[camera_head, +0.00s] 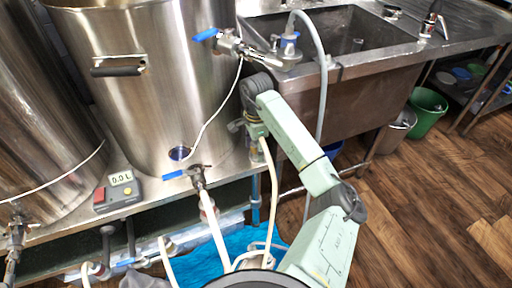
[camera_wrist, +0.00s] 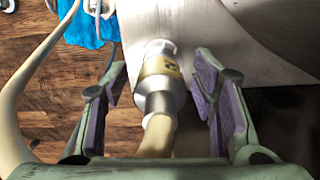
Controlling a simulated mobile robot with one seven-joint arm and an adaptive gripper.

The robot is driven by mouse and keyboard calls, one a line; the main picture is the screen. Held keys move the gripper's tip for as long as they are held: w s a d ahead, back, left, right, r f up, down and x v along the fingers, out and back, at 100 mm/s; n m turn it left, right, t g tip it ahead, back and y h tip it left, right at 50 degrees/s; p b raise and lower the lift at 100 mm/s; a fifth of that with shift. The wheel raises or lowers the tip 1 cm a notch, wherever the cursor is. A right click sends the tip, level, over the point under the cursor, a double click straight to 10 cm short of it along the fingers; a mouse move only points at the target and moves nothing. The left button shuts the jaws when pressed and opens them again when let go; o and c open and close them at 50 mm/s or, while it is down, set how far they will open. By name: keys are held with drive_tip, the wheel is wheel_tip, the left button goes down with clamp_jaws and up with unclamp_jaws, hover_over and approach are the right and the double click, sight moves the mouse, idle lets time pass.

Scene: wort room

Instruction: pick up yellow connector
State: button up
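In the wrist view, a connector with a yellow band (camera_wrist: 160,68) and pale metal-looking ends sits on the end of a tan hose (camera_wrist: 156,138). A dark mark shows on the band. My gripper (camera_wrist: 161,78) is open, with one finger on each side of the connector and a visible gap on both sides. In the head view, my gripper (camera_head: 254,128) points down beside the large steel kettle, below the sink's edge. The connector cannot be made out clearly there. A pale hose (camera_head: 270,180) hangs down just below my gripper.
The steel kettle (camera_head: 150,95) with blue-handled valves stands left of my gripper. The sink (camera_head: 350,35) is to the right. A 0.0 L display box (camera_head: 117,190) sits on the shelf. Hoses and a blue sheet (camera_head: 205,262) lie below.

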drive_tip(key=c, duration=1.2)
drive_tip(key=shift+o, duration=0.2)
drive_tip(key=shift+r, duration=0.1)
drive_tip(key=shift+r, duration=0.45)
wheel_tip(320, 180, up, 2)
drive_tip(key=shift+w+r+b, duration=0.1)
drive_tip(key=shift+r+b, duration=0.1)
drive_tip(key=shift+b, duration=0.4)
drive_tip(key=s+d+r+b, duration=0.1)
drive_tip(key=s+b, duration=0.2)
drive_tip(key=s, duration=1.3)
drive_tip(key=shift+r, duration=0.3)
drive_tip(key=shift+s, duration=0.1)
drive_tip(key=shift+r+p, duration=0.65)
drive_tip(key=shift+r, duration=1.6)
